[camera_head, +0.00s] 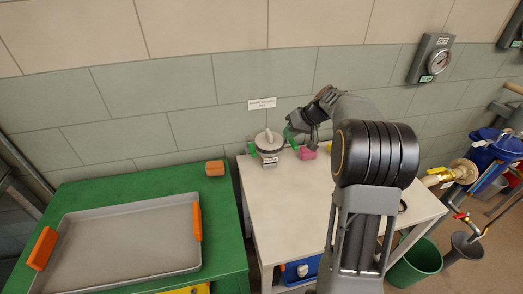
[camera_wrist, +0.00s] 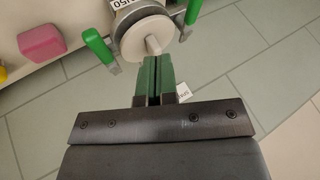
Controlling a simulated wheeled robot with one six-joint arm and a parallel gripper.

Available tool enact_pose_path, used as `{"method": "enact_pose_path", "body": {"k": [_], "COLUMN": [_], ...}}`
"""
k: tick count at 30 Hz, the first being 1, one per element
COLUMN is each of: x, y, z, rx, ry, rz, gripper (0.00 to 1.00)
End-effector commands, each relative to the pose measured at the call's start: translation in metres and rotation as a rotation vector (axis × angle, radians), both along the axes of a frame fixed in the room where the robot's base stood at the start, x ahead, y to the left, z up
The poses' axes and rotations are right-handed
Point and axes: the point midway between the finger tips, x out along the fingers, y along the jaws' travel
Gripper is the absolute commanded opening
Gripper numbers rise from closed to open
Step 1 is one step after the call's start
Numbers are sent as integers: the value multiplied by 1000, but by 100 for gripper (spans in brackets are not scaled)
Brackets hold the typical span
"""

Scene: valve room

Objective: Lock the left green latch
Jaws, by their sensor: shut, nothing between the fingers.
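A grey canister (camera_head: 268,148) with a pale lid and knob stands at the back left of the white table (camera_head: 290,205). The left green latch (camera_head: 252,149) is on its left side, and a second green latch (camera_head: 293,144) is on its right. The wrist view is turned round: the left latch (camera_wrist: 192,13) shows at the right of the lid (camera_wrist: 146,38), the other latch (camera_wrist: 98,46) at the left. My gripper (camera_head: 289,131) is at the canister's upper right in the head view. Its green fingers (camera_wrist: 153,62) are shut and empty, pointing towards the lid knob. I cannot tell whether either latch is locked.
A pink block (camera_head: 307,153) lies right of the canister; it also shows in the wrist view (camera_wrist: 41,42). A green table (camera_head: 120,187) with a grey tray (camera_head: 130,268) and an orange block (camera_head: 215,168) stands at left. The tiled wall is close behind.

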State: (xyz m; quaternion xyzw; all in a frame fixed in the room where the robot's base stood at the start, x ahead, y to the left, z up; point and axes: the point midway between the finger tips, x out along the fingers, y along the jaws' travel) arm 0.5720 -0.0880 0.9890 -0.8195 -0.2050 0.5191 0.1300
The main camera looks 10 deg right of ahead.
Motion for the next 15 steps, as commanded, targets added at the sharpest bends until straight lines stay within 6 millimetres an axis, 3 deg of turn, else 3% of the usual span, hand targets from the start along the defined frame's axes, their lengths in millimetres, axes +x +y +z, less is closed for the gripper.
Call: {"method": "enact_pose_path", "body": {"k": [8, 15], "x": [3, 17], "y": [5, 23], "z": [-7, -38], "rx": [0, 0], "ry": [3, 5], "rz": [2, 3], "gripper": [0, 0]}}
